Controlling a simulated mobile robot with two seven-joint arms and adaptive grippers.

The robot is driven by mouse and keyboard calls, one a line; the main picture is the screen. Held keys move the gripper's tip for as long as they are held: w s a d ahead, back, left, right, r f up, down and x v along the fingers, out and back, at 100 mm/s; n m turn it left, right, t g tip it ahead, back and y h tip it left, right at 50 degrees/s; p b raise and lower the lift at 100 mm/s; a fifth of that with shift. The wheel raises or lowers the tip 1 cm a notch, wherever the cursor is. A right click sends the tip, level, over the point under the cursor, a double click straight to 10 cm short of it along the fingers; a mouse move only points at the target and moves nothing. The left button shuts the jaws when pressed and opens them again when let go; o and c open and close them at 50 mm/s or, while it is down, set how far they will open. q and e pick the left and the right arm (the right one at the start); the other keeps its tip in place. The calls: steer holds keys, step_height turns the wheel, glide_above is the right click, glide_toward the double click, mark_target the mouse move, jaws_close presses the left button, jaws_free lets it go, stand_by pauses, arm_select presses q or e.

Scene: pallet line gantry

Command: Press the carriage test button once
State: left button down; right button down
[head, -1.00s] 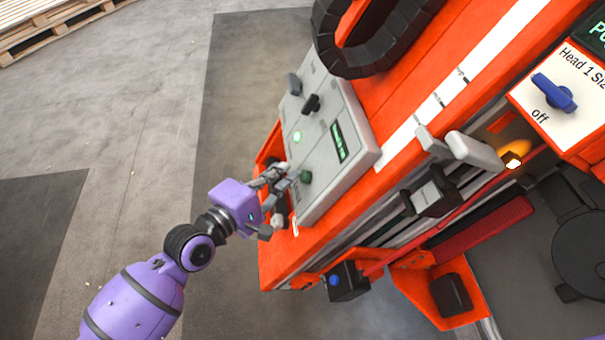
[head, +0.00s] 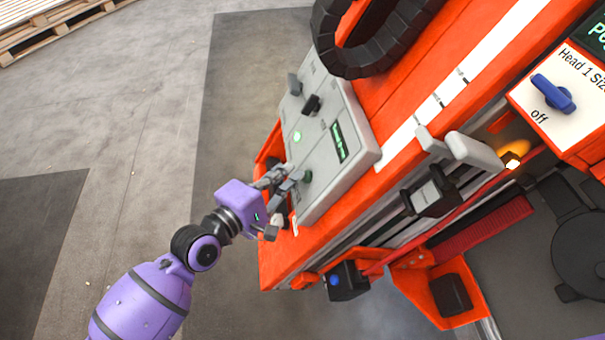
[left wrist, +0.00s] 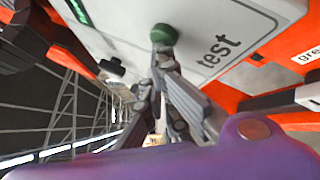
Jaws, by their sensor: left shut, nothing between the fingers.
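The carriage test button is a round green button (head: 306,176) on the lower part of a light grey control panel (head: 345,178). In the left wrist view the green button (left wrist: 163,34) stands out from the panel beside the printed word "test" (left wrist: 223,47). My left gripper (head: 293,178) is shut and empty, its fingertips right at the button's near side. In the left wrist view the fingertips (left wrist: 163,58) lie just below the button; I cannot tell whether they touch it. My right gripper does not show.
The panel also carries a lit green light (head: 297,136), dark knobs (head: 311,104) and a small green display (head: 338,142). It sits on an orange machine body (head: 393,85). A black cable chain (head: 350,62) arches above. Open floor lies to the left.

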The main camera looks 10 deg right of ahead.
arm_select(q)
steer(key=shift+a+r, duration=0.45)
steer(key=shift+a, duration=0.35)
steer(key=shift+a+r, duration=0.4)
steer(key=shift+a, duration=0.35)
steer(key=shift+a+r, duration=0.4)
steer(key=shift+a, duration=0.3)
steer(key=shift+a+r, duration=0.4)
steer(key=shift+a, duration=0.35)
